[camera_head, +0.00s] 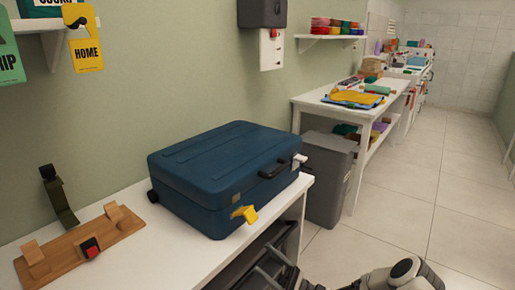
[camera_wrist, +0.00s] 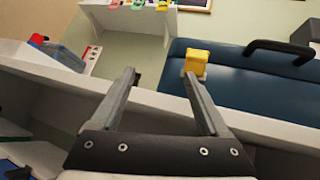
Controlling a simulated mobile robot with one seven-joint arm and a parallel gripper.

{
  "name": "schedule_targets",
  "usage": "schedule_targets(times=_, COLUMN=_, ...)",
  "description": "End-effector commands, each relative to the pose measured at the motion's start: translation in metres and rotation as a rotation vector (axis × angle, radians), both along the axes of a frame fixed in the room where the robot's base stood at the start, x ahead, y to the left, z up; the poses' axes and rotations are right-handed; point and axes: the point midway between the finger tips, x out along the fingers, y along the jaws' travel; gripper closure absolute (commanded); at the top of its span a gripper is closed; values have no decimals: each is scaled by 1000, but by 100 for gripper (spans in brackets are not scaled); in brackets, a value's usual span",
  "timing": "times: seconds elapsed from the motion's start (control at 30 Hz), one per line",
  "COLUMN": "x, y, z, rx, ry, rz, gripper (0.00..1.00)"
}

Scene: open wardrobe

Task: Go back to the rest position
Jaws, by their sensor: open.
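My gripper (camera_wrist: 160,76) shows in the wrist view with its two grey fingers spread apart and nothing between them. Part of my white arm shows at the bottom right of the head view. A closed dark blue suitcase (camera_head: 225,165) lies flat on a white counter (camera_head: 165,252). It also fills the right of the wrist view (camera_wrist: 235,85), beyond the fingers. A yellow piece (camera_head: 243,214) is at the suitcase's front edge. It appears just beyond the right fingertip in the wrist view (camera_wrist: 196,62); I cannot tell whether they touch.
A wooden stand (camera_head: 80,250) and a dark strap (camera_head: 60,198) are on the counter's left. A grey bin (camera_head: 327,180) stands to the right. Beyond it is a white table (camera_head: 390,95) with cloths. Open tiled floor (camera_head: 400,215) lies at the right.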

Motion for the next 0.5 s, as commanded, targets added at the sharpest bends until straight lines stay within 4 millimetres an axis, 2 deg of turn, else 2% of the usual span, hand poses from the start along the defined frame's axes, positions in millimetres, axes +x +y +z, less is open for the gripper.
schedule_targets(times=0.03, x=-4, y=8, z=12, rx=-63, ry=-32, rz=51, gripper=21)
schedule_targets(times=0.2, x=-25, y=31, z=39, rx=-267, ry=-128, rz=200, gripper=21)
schedule_targets(times=0.5, x=-69, y=51, z=72, rx=-637, ry=-308, rz=409, gripper=21)
